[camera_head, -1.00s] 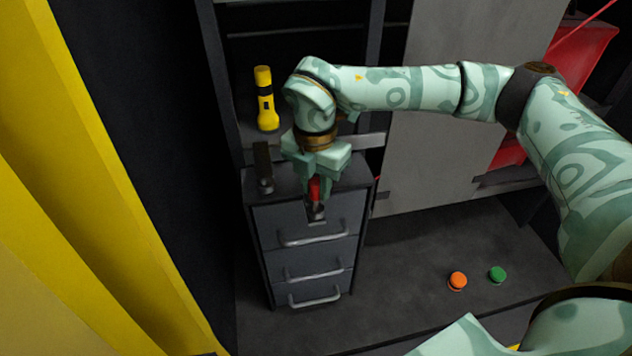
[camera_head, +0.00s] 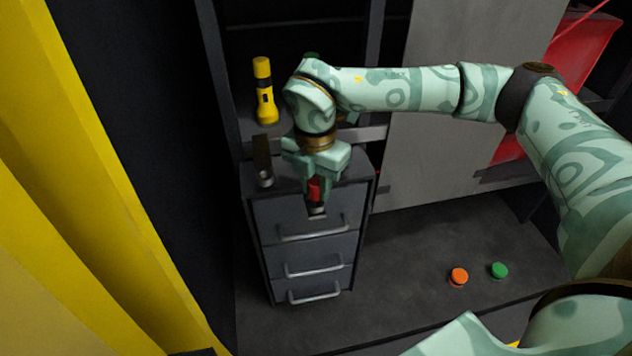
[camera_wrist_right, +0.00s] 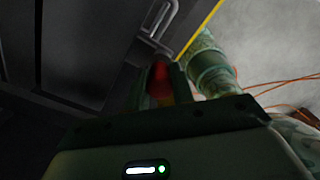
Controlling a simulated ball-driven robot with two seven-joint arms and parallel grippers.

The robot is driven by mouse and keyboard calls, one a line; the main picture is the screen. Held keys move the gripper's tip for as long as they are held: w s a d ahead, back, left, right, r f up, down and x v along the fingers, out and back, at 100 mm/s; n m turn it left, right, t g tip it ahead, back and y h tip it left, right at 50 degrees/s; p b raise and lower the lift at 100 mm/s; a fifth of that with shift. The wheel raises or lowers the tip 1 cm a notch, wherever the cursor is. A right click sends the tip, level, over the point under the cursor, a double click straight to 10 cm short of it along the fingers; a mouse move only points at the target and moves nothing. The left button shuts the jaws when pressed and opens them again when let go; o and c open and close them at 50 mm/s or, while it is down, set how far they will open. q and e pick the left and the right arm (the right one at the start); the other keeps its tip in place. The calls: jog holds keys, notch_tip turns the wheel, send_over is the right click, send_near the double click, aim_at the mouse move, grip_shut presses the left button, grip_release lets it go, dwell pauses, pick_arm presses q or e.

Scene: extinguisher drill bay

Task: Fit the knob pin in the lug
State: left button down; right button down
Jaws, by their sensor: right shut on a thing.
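The red knob pin (camera_head: 314,188) is held between the fingers of my right gripper (camera_head: 316,196), which points down at the front top edge of the grey drawer cabinet (camera_head: 300,222). The lug (camera_head: 317,209) is a small metal part on the cabinet's front, directly below the knob. The pin's lower end is hidden, so I cannot tell how far it sits in the lug. In the right wrist view the red knob (camera_wrist_right: 160,83) is blurred between dark fingers, near a drawer handle (camera_wrist_right: 158,22). My left gripper is not in view.
A dark upright piece (camera_head: 263,158) is on the cabinet top, left of my gripper. An orange button (camera_head: 458,277) and a green button (camera_head: 499,270) are on the dark surface to the right.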

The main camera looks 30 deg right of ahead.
jog(key=shift+f+b, duration=0.45)
jog(key=shift+f, duration=0.3)
jog(key=c, duration=1.1)
grip_release()
notch_tip(320, 180, up, 16)
jog(key=shift+w+r, duration=0.15)
jog(key=shift+r, duration=0.05)
jog(key=shift+a+f, duration=0.1)
